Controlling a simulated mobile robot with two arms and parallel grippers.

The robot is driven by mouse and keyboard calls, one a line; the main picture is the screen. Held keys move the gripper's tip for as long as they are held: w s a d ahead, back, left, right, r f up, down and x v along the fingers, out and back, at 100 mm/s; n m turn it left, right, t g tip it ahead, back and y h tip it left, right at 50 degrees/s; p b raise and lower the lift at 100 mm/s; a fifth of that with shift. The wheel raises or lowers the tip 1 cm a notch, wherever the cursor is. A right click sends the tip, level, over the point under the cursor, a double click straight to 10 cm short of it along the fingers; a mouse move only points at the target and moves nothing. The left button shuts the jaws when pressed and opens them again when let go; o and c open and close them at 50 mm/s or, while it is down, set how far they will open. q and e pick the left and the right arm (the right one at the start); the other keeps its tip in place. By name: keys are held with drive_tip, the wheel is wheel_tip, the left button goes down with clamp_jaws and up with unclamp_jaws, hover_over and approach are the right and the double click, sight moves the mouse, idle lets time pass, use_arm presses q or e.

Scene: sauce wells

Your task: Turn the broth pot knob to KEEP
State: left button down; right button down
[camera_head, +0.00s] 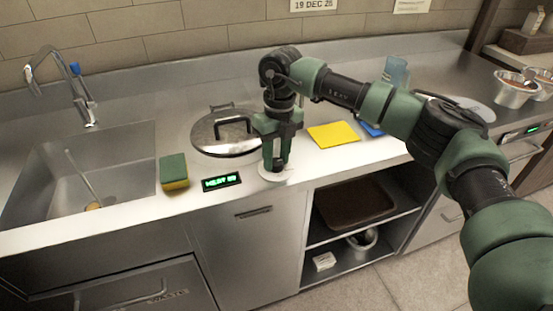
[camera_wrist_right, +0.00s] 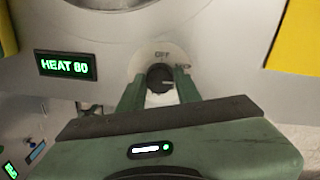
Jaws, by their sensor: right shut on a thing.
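The broth pot (camera_head: 226,133) sits in the counter under a lid with a black handle; its edge shows at the top of the right wrist view (camera_wrist_right: 110,4). The dark knob (camera_wrist_right: 160,77) sits on a round pale dial plate (camera_wrist_right: 148,52). OFF is printed at the top of the plate, and a blurred label lies to the right. A pale line on the knob points right. My right gripper (camera_head: 274,165) points down over the dial, its fingers shut on the knob from both sides. The display (camera_wrist_right: 66,66) left of the knob reads HEAT 80. My left gripper is out of view.
A green and yellow sponge (camera_head: 174,172) lies left of the display (camera_head: 221,182), beside the sink (camera_head: 110,160). A yellow cloth (camera_head: 333,134) and a blue item (camera_head: 371,130) lie right of the gripper. An open shelf (camera_head: 362,240) is below the counter.

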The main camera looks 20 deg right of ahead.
sight(277, 160)
drive_tip(key=n, duration=0.4)
drive_tip(key=shift+w+r+n+b, duration=0.1)
drive_tip(key=shift+n+b, duration=0.25)
drive_tip(key=shift+n, duration=0.05)
idle(0.4)
drive_tip(key=c, duration=1)
unclamp_jaws()
wheel_tip(277, 160, up, 8)
drive_tip(key=shift+w+d+f+b, duration=0.1)
drive_tip(key=shift+b, duration=0.3)
